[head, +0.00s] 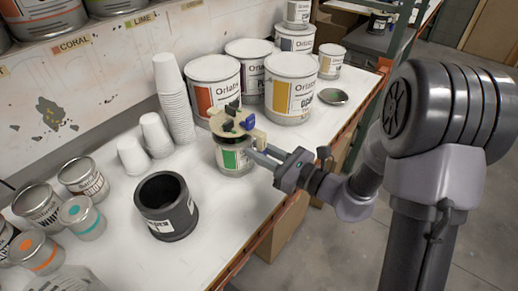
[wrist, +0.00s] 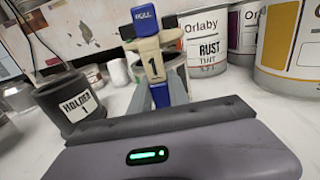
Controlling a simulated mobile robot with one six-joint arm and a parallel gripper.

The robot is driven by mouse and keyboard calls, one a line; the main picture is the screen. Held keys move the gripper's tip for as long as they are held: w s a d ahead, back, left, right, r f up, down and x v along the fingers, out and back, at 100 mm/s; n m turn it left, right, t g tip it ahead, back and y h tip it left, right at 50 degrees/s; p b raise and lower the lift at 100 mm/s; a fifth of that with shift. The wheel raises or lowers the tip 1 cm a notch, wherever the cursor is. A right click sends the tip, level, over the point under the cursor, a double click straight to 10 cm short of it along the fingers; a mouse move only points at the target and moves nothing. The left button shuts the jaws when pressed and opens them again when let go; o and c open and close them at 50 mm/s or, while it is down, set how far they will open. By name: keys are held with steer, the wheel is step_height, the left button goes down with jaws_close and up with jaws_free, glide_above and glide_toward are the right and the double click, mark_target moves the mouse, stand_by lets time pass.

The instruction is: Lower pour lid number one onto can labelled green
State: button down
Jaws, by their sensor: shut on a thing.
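The can with the green label (head: 232,160) stands upright on the white bench in the head view. Pour lid number one (head: 228,122), cream with dark blue parts, is at the top of this can. I cannot tell whether it rests on the rim or hangs just above it. My gripper (head: 258,152) reaches in from the right and is shut on the lid's cream handle. In the wrist view the handle (wrist: 152,62) shows a "1" and a blue tab, between my fingers. The handle hides most of the can behind it there.
A black holder (head: 166,207) stands left of the can, marked "HOLDER 1" (wrist: 75,103) in the wrist view. Large Orlaby cans (head: 292,90) stand close behind. Stacked white cups (head: 172,95) are behind left, small cans (head: 83,215) far left. The bench front is clear.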

steer(key=shift+f+b, duration=0.4)
steer(key=shift+f, duration=0.5)
steer(key=shift+f, duration=0.2)
steer(key=shift+f+b, duration=0.35)
steer(key=shift+b, duration=0.2)
steer(key=c, duration=1.2)
jaws_free()
steer(key=shift+o, duration=0.2)
